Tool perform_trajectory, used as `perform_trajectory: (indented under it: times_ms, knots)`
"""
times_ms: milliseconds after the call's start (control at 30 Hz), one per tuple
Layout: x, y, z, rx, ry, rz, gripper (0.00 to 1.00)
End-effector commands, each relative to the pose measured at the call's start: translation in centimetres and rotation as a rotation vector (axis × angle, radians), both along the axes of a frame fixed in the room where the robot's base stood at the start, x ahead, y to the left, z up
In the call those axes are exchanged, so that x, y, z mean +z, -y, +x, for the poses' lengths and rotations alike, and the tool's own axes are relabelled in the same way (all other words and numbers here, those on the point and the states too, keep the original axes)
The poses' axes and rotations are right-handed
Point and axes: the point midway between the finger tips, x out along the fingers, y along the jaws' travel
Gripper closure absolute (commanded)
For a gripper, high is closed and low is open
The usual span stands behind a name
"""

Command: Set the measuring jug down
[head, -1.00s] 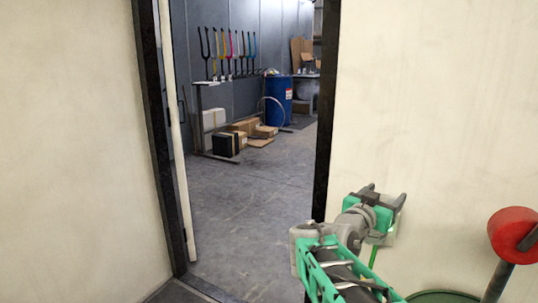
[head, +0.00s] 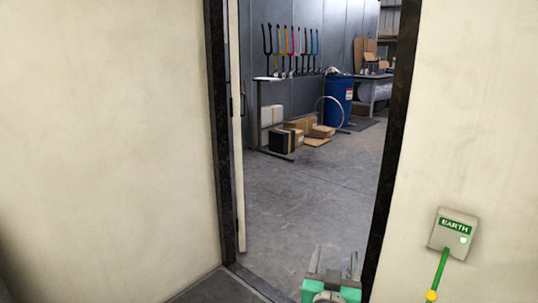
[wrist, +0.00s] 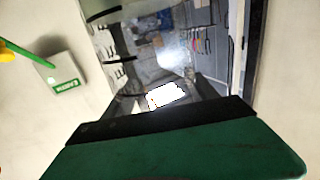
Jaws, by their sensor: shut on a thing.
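My gripper (head: 333,260) shows at the bottom of the head view, its two grey fingers pointing toward the doorway. In the wrist view its green body fills the bottom, and the dark fingers (wrist: 165,88) are shut on the measuring jug (wrist: 112,68). The jug looks clear, with dark scale marks on its left side, and the room shows through it. A bright white patch lies between the fingers; I cannot tell whether it is part of the jug. The jug cannot be made out in the head view. No supporting surface shows under it.
A doorway with dark jambs (head: 397,120) stands ahead, pale walls on both sides. An EARTH box (head: 453,234) with a green cable is on the right wall. Beyond are clear grey floor (head: 300,205), cardboard boxes (head: 302,125), a blue drum (head: 339,98) and a far workbench (head: 374,88).

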Motion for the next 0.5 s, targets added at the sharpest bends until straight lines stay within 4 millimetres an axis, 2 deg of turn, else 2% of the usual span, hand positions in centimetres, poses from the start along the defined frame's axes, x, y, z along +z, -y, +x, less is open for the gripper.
perform_trajectory:
  times_ms: [33, 500]
  knots:
    - [1.7, 0.0, 0.1, -0.002, -0.001, -0.002, 1.0]
    - [10.8, -0.1, 1.8, -0.006, 0.001, -0.003, 1.0]
